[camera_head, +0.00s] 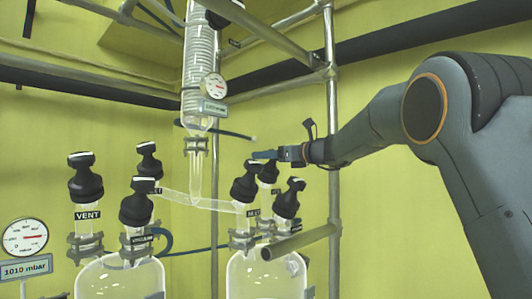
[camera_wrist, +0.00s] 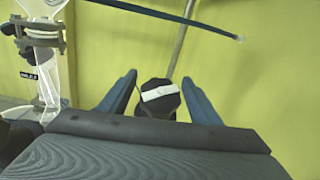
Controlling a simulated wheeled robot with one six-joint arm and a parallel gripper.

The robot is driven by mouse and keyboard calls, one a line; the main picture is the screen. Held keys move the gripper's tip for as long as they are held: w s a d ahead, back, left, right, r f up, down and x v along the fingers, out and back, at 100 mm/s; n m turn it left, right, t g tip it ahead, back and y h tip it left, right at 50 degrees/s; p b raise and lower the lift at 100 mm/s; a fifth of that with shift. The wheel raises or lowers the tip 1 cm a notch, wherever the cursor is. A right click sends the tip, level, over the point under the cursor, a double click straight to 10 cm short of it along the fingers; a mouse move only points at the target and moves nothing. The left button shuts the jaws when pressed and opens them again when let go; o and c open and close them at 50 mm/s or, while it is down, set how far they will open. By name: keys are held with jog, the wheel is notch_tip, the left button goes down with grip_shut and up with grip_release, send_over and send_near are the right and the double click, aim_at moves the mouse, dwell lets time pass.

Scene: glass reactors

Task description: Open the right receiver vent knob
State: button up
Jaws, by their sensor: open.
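The right receiver (camera_head: 262,275) is a clear glass vessel with several black valve knobs on top. One knob (camera_head: 246,182) stands front left, one (camera_head: 289,198) to the right, and one (camera_head: 268,173) is partly hidden behind them. Their small labels are hard to read, so I cannot tell which is the vent. My gripper (camera_head: 264,155) reaches in from the right, its blue fingertips just above the rear knob. In the wrist view my gripper (camera_wrist: 160,88) is open, with a black knob (camera_wrist: 160,107) between its fingers. Its white bar is slightly tilted; the fingers appear apart from it.
The left receiver (camera_head: 120,280) carries similar knobs, one labelled VENT (camera_head: 87,215). A glass column (camera_head: 197,70) with a gauge (camera_head: 214,86) hangs above. A metal post (camera_head: 333,150) and a rail (camera_head: 300,242) stand close to the right receiver. A blue tube (camera_wrist: 190,20) crosses the wrist view.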

jog(key=shift+w+a, duration=0.4)
jog(key=shift+a, duration=0.05)
jog(key=c, duration=1.1)
jog(key=shift+o, duration=0.2)
jog(key=n+g, duration=0.1)
jog(key=n+y+p, duration=0.1)
jog(key=n+g, duration=0.1)
jog(key=shift+s+a+g+y+p, duration=0.2)
jog(key=shift+s+g+y+p, duration=0.05)
jog(key=shift+g+y+p, duration=0.1)
jog(key=shift+s+a+n+g, duration=0.1)
jog(key=shift+s+n+g, duration=0.05)
jog(key=shift+n+g, duration=0.5)
jog(key=o, duration=1.1)
jog(key=shift+c, duration=0.2)
